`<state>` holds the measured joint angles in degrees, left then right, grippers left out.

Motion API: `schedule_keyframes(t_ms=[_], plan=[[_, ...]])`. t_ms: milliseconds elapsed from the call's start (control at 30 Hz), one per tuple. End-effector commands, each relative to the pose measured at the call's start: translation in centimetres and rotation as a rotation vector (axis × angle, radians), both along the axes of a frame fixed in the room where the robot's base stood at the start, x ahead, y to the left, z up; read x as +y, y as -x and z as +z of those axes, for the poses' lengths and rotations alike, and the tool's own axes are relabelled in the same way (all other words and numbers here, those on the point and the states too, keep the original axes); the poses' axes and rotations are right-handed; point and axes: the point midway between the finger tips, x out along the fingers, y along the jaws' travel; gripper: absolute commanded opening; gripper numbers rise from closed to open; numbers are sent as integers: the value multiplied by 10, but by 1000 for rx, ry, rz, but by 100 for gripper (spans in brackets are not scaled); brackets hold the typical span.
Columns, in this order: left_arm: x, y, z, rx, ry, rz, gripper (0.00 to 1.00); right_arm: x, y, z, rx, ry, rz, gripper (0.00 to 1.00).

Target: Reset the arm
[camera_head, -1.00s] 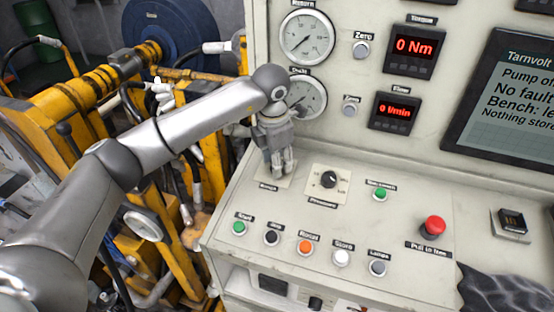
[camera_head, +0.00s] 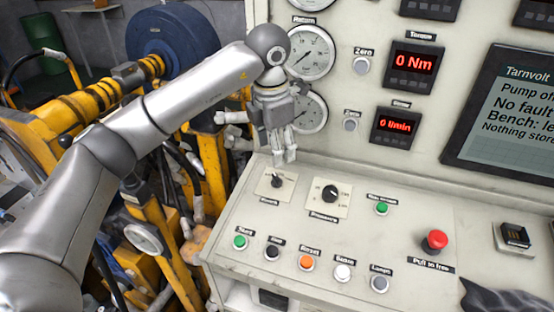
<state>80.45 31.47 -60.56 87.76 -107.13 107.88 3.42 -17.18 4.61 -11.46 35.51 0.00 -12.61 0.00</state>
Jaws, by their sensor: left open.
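My left arm (camera_head: 190,100) comes in from the left over the machinery. My left gripper (camera_head: 285,158) is open and empty. It points down above the left end of the sloping control panel. The pump switch (camera_head: 277,181), a small dark knob on a pale plate, shows just below the gripper, with a gap between them. My right gripper is not in view; a dark grey shape at the lower right corner is unclear.
The pressure knob (camera_head: 330,193), green button (camera_head: 382,208) and red button (camera_head: 435,241) sit on the panel (camera_head: 400,240). A row of buttons lines its front. Gauges (camera_head: 310,52), displays (camera_head: 415,63) and a screen (camera_head: 515,115) stand behind. Yellow machinery (camera_head: 60,125) fills the left.

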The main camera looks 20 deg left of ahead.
Motion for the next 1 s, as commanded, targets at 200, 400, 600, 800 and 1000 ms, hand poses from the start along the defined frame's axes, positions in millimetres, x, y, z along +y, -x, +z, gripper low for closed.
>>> schedule_keyframes(t_ms=[200,400,600,800,1000], plan=[[0,3,17,1,-1,1,54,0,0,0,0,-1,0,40],[0,3,18,1,0,1,54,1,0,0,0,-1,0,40],[0,3,17,1,0,1,54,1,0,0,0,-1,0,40],[0,3,39,0,0,1,54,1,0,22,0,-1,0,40],[0,3,74,1,0,1,54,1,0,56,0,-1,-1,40]])
